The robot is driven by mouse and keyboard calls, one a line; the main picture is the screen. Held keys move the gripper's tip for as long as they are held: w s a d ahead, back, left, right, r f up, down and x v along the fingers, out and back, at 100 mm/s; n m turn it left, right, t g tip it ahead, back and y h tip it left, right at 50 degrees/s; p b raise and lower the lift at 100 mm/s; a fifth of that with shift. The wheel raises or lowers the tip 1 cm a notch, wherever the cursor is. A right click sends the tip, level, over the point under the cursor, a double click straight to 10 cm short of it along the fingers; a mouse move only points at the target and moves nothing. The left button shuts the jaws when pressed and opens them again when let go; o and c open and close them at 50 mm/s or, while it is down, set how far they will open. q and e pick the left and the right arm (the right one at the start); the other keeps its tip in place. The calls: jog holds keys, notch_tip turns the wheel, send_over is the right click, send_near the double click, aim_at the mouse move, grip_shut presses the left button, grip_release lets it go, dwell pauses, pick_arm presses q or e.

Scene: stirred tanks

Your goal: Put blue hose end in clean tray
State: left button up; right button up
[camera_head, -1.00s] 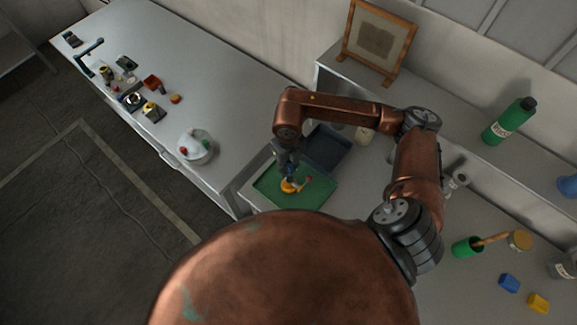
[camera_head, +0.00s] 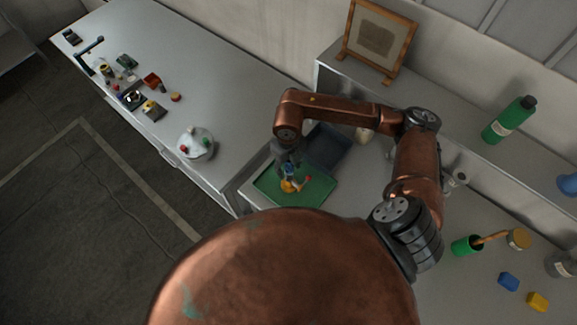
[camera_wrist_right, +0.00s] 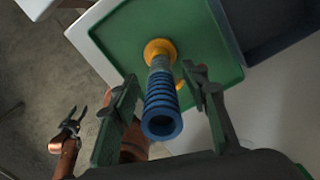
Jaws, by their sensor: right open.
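The blue hose end (camera_wrist_right: 163,105) is a ribbed blue tube with an open mouth, a grey section behind it and a yellow part (camera_wrist_right: 160,48) at its far end. It stands over the green tray (camera_wrist_right: 200,35), which also shows in the head view (camera_head: 318,192). My right gripper (camera_wrist_right: 162,88) is open, one finger on each side of the hose with visible gaps. In the head view the right gripper (camera_head: 288,163) is over the green tray, with blue below it. My left gripper (camera_wrist_right: 73,122) shows small at the lower left of the wrist view, its jaws unclear.
A dark tray (camera_head: 332,143) lies behind the green one. A framed picture (camera_head: 376,38) and a green bottle (camera_head: 510,119) stand on the back shelf. A green cup (camera_head: 466,246) and blue and yellow blocks are at right. The left bench holds several small parts.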

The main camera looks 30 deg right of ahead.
jog(key=shift+r, duration=0.45)
notch_tip(320, 180, up, 12)
jog(key=shift+f+b, duration=0.25)
jog(key=shift+b, duration=0.85)
jog(key=shift+s+a+f, duration=0.1)
